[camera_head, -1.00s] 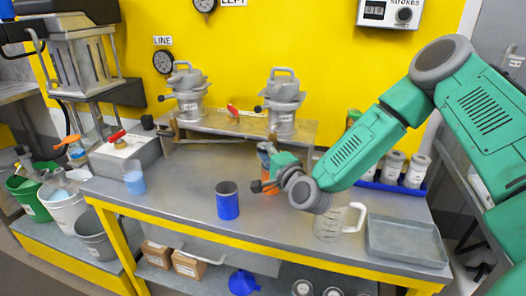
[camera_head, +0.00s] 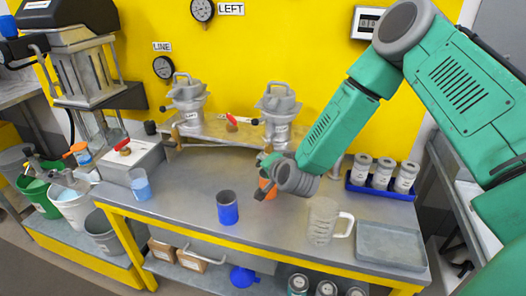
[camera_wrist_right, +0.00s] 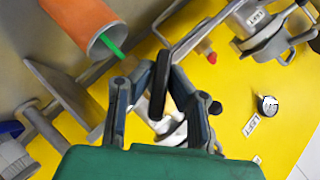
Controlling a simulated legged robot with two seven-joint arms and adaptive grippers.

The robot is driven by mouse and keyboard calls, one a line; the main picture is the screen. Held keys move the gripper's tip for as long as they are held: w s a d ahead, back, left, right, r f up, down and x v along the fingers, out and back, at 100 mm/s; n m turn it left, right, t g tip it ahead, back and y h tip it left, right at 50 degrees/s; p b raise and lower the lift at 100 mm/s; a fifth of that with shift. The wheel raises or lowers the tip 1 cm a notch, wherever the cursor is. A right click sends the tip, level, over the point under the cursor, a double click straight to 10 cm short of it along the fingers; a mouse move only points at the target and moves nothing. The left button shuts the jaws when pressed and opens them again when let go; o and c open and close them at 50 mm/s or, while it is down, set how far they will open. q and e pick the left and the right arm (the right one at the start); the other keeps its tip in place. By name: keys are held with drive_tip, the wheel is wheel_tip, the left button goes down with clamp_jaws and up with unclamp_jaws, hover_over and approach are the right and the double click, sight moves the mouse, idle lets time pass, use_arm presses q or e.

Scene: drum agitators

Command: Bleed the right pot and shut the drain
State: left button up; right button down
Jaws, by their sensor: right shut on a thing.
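The right pot (camera_head: 277,103), grey metal with a top handle, stands on the back shelf. My right gripper (camera_head: 258,176) is in front of and below it. In the right wrist view, my gripper (camera_wrist_right: 158,88) has its fingers close around a narrow dark handle (camera_wrist_right: 160,78); which part this belongs to is unclear. Its drain is hidden behind my wrist in the head view. An orange cup (camera_head: 267,187) is beside the gripper; in the wrist view it has a green stick in it (camera_wrist_right: 82,22). My left gripper is not in view.
The left pot (camera_head: 187,100) stands on the same shelf, with a red-handled valve (camera_head: 233,121) between the pots. A blue cup (camera_head: 227,208), a clear jug (camera_head: 322,222) and a grey tray (camera_head: 390,246) are on the bench. Jars (camera_head: 382,174) stand in a blue rack.

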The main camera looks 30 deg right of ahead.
drive_tip(key=n+g+h+p, duration=0.1)
drive_tip(key=g+p, duration=0.1)
drive_tip(key=p, duration=0.1)
drive_tip(key=n+g+h+p, duration=0.1)
drive_tip(key=n+g+p, duration=0.1)
drive_tip(key=p, duration=0.2)
drive_tip(key=shift+w+r, duration=0.15)
drive_tip(key=shift+r, duration=0.2)
drive_tip(key=shift+n+g+h+p, duration=0.4)
drive_tip(key=shift+g+h+p, duration=0.35)
drive_tip(key=shift+p, duration=0.4)
drive_tip(key=shift+f+n+g+h+p, duration=0.15)
drive_tip(key=shift+n+g+h+p, duration=0.3)
drive_tip(key=shift+g+p, duration=0.1)
drive_tip(key=shift+d, duration=0.1)
drive_tip(key=c, duration=1.6)
unclamp_jaws()
drive_tip(key=shift+f, duration=0.15)
